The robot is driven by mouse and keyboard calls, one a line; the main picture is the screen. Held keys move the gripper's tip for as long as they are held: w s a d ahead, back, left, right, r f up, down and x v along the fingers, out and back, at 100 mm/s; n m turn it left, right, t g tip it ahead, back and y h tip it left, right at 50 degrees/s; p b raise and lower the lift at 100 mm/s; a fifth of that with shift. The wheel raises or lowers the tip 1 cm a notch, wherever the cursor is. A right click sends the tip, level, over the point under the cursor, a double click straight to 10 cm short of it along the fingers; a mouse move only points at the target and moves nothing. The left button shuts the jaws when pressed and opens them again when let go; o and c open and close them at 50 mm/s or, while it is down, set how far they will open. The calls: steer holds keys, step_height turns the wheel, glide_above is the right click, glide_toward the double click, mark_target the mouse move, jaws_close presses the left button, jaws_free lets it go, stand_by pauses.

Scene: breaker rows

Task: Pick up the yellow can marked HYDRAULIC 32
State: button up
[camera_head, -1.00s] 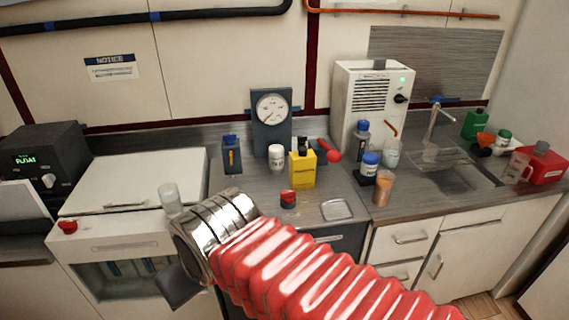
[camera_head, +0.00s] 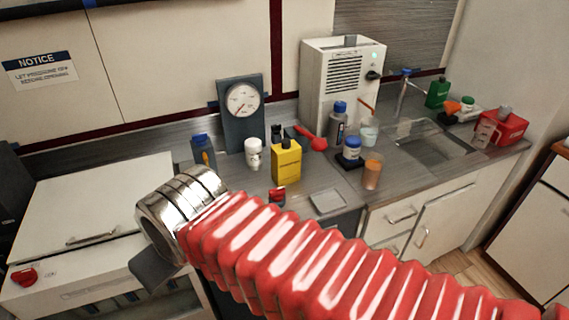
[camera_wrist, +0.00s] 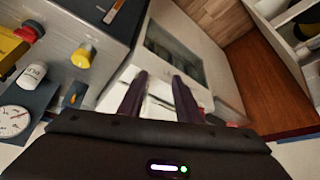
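The yellow can (camera_head: 286,165) with a black cap stands upright on the grey counter, in front of the gauge. I cannot read its marking. Part of a yellow body, likely the same can, shows at the left edge of the wrist view (camera_wrist: 10,48). In the head view the cuff mostly hides the fingers.
A white bottle (camera_head: 254,154), a blue-capped container (camera_head: 203,151) and the gauge (camera_head: 243,105) stand left of or behind the can. A red-topped item (camera_head: 277,196) and a shallow tray (camera_head: 328,201) lie in front. A yellow-topped item (camera_wrist: 83,55) shows in the wrist view.

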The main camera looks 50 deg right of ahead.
steer(key=shift+o, duration=1.4)
steer(key=shift+w+d, duration=0.2)
steer(key=shift+d, duration=0.05)
steer(key=o, duration=0.9)
steer(key=w+d+m+h, duration=0.1)
steer(key=w+d, duration=0.1)
steer(key=d, duration=0.3)
steer(key=w+d+m+t+h, duration=0.1)
steer(key=w+d, duration=0.2)
steer(key=d, duration=0.2)
steer(key=w+d+m+h, duration=0.1)
steer(key=w+d+h, duration=0.1)
steer(key=d, duration=0.3)
steer(key=shift+w+r+t, duration=0.2)
steer(key=shift+r+t, duration=0.15)
steer(key=shift+t, duration=0.05)
steer(key=shift+o, duration=1.4)
steer(key=w+d+m+t+h, duration=0.1)
steer(key=w+d+h, duration=0.1)
steer(key=d, duration=1.2)
steer(key=shift+m+h, duration=0.4)
steer(key=shift+h, duration=0.1)
steer(key=t+y, duration=0.1)
steer(key=t, duration=0.3)
glide_toward(290, 159)
steer(key=shift+s+a+r, duration=0.1)
steer(key=shift+s+r, duration=0.05)
steer(key=shift+r, duration=0.15)
steer(key=shift+x, duration=4.35)
